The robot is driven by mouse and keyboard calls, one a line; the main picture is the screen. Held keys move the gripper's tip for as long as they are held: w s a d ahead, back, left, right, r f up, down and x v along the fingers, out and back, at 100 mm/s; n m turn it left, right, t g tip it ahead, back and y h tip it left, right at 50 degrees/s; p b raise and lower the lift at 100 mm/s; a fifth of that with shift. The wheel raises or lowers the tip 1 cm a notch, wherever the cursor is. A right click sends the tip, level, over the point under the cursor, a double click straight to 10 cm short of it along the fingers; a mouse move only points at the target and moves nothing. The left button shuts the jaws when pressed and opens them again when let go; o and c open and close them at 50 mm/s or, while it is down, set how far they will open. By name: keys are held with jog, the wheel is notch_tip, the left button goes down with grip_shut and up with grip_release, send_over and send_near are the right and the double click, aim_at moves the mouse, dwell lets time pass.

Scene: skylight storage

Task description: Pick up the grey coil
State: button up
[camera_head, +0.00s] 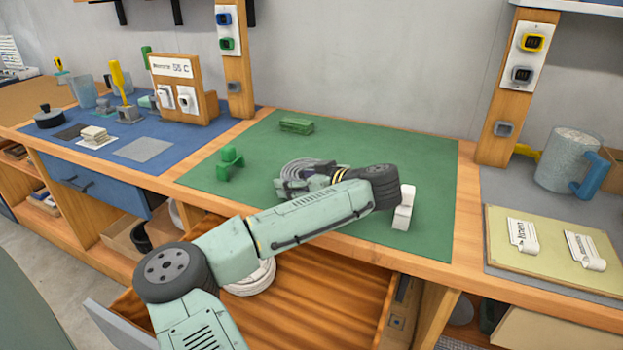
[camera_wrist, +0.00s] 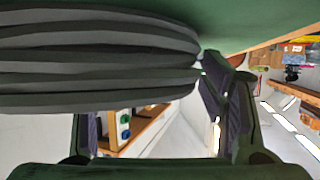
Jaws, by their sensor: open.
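The grey coil (camera_head: 308,167) lies on the green mat (camera_head: 410,150) in the middle of the bench, partly hidden by my gripper (camera_head: 290,187). In the wrist view the coil (camera_wrist: 100,60) is very close, its stacked loops filling the upper left. My gripper (camera_wrist: 150,110) is open there. The right finger stands beside the coil's end. The coil covers the tip of the left finger, so I cannot tell whether they touch. Nothing appears held.
A green block (camera_head: 296,125) and a green figure-like piece (camera_head: 230,162) sit on the mat. A white piece (camera_head: 404,208) stands close to my forearm. Below, an open wooden drawer (camera_head: 330,290) holds a white coil (camera_head: 252,280). Wooden posts (camera_head: 505,90) rise at the back.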

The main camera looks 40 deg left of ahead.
jog(key=shift+c, duration=0.4)
grip_shut()
dwell(0.4)
jog(key=shift+r, duration=0.1)
